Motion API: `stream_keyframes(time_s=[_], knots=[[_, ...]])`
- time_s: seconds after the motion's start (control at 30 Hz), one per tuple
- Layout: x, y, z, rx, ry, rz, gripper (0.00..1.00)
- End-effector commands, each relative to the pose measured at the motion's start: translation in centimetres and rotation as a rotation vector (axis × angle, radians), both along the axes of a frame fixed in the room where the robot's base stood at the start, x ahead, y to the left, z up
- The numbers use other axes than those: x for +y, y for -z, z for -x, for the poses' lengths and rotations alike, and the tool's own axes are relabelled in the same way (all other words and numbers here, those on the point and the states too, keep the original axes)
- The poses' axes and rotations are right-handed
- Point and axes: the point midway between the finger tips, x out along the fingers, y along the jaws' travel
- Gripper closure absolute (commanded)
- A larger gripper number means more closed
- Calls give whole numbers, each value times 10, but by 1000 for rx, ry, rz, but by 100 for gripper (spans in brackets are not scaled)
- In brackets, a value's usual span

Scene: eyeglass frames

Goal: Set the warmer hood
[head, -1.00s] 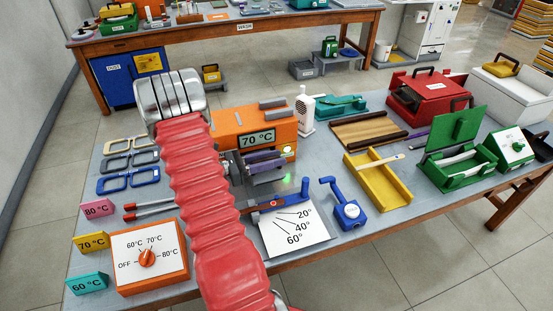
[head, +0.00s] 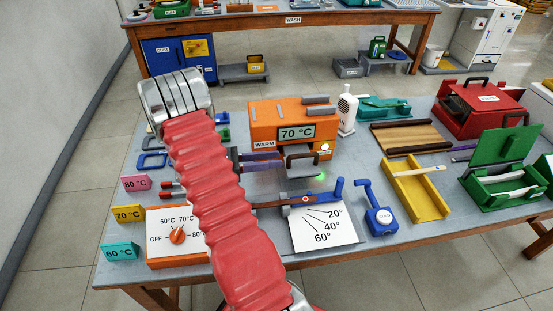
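The orange warmer (head: 265,122) stands on the table, with a "70 °C" display and a lit green lamp. A grey curved piece (head: 300,153), which looks like the hood, sits low at its front above a grey plate. I cannot tell if it is fully seated. My gripper (head: 268,162) reaches from behind my red-sleeved arm toward the warmer's front. Its two dark purple-grey fingers end close to the grey piece's left side. Whether they touch it or how far apart they are is unclear. My arm hides the wrist.
Left are temperature cards (head: 128,214) and an orange dial box (head: 160,252). Blue eyeglass frames (head: 152,160) lie partly behind my arm. In front of the warmer stands a blue lever with an angle chart (head: 325,230). A yellow tray (head: 412,195) and green box (head: 505,185) stand right.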

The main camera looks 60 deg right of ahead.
Motion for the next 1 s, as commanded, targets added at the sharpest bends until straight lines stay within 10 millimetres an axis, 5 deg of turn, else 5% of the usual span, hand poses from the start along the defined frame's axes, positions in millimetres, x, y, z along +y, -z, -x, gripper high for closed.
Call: stream_keyframes(time_s=[0.17, 0.47, 0.6, 1.0], knots=[[0, 0, 0, 0, 0, 0, 70], [11, -12, -4, -73, 6, 7, 91], [29, -27, -9, -180, 15, 14, 100], [100, -65, -23, -563, 58, 11, 100]])
